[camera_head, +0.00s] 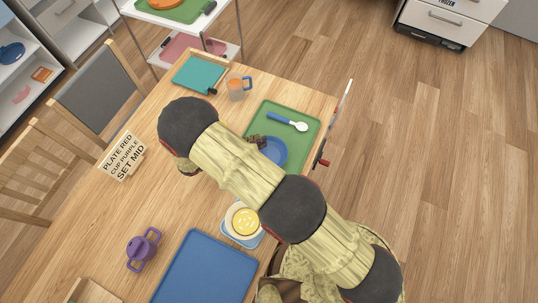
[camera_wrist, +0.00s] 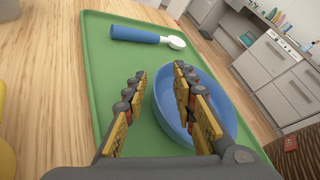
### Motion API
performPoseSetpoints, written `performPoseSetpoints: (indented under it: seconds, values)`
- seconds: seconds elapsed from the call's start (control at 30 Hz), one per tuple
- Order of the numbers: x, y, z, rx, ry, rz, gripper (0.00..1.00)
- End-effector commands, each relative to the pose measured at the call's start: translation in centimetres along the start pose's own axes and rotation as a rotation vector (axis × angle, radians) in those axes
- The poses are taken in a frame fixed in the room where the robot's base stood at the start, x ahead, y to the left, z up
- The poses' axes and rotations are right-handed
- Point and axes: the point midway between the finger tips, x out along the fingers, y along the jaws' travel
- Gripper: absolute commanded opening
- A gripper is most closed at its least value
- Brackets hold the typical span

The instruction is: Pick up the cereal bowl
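A blue bowl (camera_head: 276,152) sits on the green tray (camera_head: 311,120) and is partly hidden by my arm in the head view. In the wrist view the bowl (camera_wrist: 222,105) looks empty. My gripper (camera_wrist: 162,105) is open and empty at the bowl's near left side. Its left finger is over the green tray (camera_wrist: 100,60) and its right finger overlaps the bowl, so the left rim shows between them. I cannot tell whether a finger touches the bowl. In the head view my gripper (camera_head: 257,141) shows only in part beside the bowl.
A blue-handled spoon (camera_head: 288,121) lies on the green tray. A pale bowl with yellow contents (camera_head: 245,221) stands near my arm.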

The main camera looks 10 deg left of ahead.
Motion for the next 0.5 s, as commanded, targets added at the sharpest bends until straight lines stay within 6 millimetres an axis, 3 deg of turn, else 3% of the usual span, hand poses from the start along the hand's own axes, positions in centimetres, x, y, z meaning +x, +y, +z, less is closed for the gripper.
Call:
performPoseSetpoints:
  seconds: [0.27,0.5]
  values:
    - [0.71,0.03,0.08,0.001,-0.001,0.002,0.27]
    - [0.70,0.02,0.08,0.001,0.000,0.002,0.14]
